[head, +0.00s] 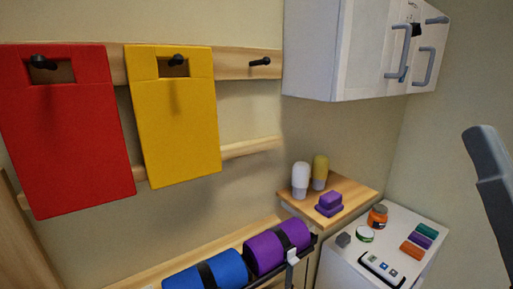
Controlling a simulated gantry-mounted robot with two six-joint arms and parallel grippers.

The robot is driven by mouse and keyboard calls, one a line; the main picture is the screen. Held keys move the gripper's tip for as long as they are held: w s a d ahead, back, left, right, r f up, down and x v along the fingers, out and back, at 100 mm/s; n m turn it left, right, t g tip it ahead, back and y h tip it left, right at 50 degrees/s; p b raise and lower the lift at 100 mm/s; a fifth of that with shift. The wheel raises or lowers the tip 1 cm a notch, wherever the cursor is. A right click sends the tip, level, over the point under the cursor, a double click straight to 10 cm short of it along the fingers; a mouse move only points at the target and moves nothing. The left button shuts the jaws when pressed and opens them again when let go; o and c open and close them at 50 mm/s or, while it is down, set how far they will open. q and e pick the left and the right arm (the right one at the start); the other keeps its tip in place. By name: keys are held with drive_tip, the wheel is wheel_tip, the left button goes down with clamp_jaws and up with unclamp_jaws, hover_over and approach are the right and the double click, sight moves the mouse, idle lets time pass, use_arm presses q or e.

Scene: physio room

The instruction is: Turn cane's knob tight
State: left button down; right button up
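I see no cane and no knob in the head view. Neither of my grippers shows in this view, so I cannot tell their state or where they are. A dark grey shape (490,170) cuts in at the right edge; I cannot tell what it belongs to.
Red (65,140) and yellow (178,130) mats hang from wall pegs. A white cabinet (350,50) is at upper right. Blue (207,272) and purple (277,247) rolls lie below. Bottles (300,180) stand on a wooden shelf (357,193). A white top (400,235) holds small items.

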use_arm(q)
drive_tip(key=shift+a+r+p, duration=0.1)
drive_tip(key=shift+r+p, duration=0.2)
drive_tip(key=shift+p, duration=0.15)
idle(0.4)
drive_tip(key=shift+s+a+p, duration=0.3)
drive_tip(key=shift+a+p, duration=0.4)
drive_tip(key=shift+p, duration=0.5)
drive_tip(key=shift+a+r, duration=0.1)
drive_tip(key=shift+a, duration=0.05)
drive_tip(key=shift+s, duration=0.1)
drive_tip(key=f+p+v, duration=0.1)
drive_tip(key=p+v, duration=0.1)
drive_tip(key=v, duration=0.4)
idle(0.5)
